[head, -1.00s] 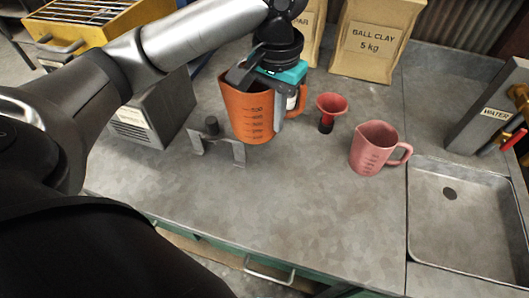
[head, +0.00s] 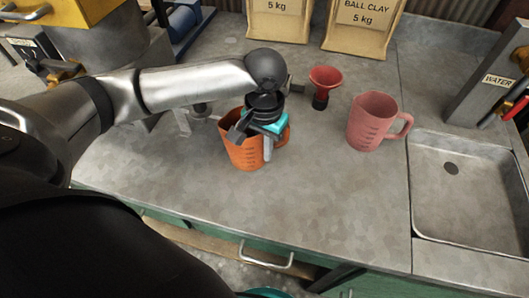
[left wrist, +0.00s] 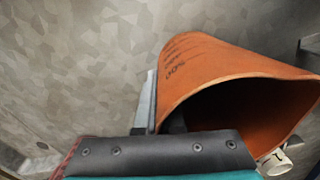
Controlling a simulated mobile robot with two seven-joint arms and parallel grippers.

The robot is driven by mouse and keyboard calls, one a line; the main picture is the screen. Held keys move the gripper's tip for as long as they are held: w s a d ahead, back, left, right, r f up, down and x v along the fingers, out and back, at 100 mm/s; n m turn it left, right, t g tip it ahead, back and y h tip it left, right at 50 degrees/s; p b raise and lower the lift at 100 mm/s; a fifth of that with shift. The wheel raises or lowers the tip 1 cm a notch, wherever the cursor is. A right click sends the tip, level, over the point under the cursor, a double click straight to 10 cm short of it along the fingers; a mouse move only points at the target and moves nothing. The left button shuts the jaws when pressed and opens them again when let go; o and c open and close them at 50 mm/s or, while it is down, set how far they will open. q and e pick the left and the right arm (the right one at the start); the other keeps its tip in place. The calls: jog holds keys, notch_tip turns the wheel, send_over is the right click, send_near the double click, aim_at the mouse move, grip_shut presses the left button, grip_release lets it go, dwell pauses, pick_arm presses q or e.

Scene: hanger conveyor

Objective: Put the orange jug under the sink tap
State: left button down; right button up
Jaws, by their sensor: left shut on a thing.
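The orange jug (head: 240,152) is above or on the middle of the grey counter; I cannot tell whether its base touches. My left gripper (head: 254,140) is shut on its wall near the rim. In the left wrist view, the jug (left wrist: 225,62) has its dark mouth facing the camera, with one finger outside the wall and one at the inner side. The sink (head: 468,195) is at the far right, empty, with a drain hole. The tap with its red handle (head: 516,108) is at the right edge, beside a "WATER" post (head: 490,75). My right gripper does not show.
A pink jug (head: 368,125) stands between the orange jug and the sink. A red funnel-like cup (head: 325,78) stands behind it. Clay bags (head: 362,22) line the back. The front counter is clear.

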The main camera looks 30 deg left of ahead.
pick_arm(q)
jog(key=shift+f, duration=0.25)
jog(key=shift+f, duration=0.1)
jog(key=c, duration=1.4)
grip_release()
jog(key=o, duration=0.4)
